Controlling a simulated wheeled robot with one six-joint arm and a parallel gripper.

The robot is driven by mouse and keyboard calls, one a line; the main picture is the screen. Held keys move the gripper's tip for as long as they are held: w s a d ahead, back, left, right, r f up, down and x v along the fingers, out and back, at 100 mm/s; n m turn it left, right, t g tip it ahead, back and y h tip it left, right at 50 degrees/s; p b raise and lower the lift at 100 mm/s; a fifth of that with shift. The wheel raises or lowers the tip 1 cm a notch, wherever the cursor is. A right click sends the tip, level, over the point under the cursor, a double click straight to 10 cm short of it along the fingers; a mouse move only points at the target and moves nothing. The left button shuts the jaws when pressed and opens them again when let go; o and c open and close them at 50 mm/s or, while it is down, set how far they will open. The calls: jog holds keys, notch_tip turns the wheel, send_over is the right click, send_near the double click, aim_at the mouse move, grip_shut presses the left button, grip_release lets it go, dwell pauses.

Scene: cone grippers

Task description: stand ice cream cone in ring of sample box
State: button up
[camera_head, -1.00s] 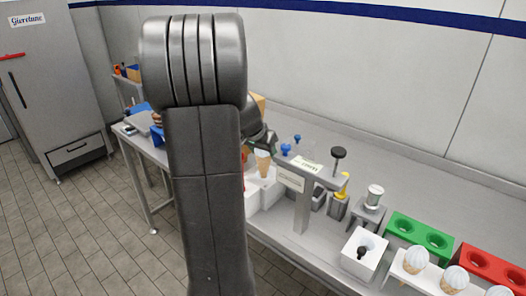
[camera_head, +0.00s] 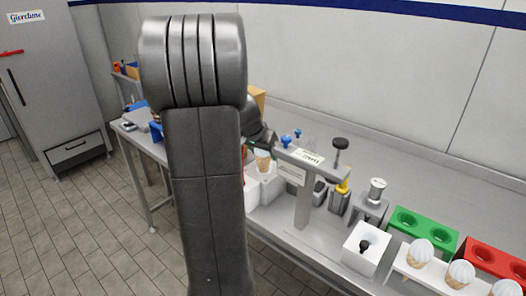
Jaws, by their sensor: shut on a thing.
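An ice cream cone (camera_head: 263,161), tan with a pale top, shows just right of my dark arm. My gripper (camera_head: 264,142) is at its top, shut on it; the fingers are small and partly hidden. The cone looks upright. Below it stands a white box (camera_head: 269,186), which may be the sample box, partly hidden by my arm. Its ring cannot be made out, and I cannot tell whether the cone's tip is inside the box or above it.
A grey post with a sign (camera_head: 303,172) stands close right of the cone. Further right are a white box with a dark knob (camera_head: 364,251), a green holder (camera_head: 422,234), a red holder (camera_head: 497,262) and a white rack with several cones (camera_head: 436,282).

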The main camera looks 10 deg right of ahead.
jog(key=shift+f+b, duration=0.4)
jog(key=shift+f, duration=0.05)
jog(key=o, duration=0.8)
jog(key=shift+o, duration=0.2)
jog(key=v, duration=1.3)
jog(key=shift+r, duration=0.4)
jog(key=shift+f, duration=0.1)
jog(key=x, duration=1.3)
jog(key=shift+f, duration=0.2)
jog(key=shift+r+p, duration=0.15)
jog(key=shift+p, duration=0.15)
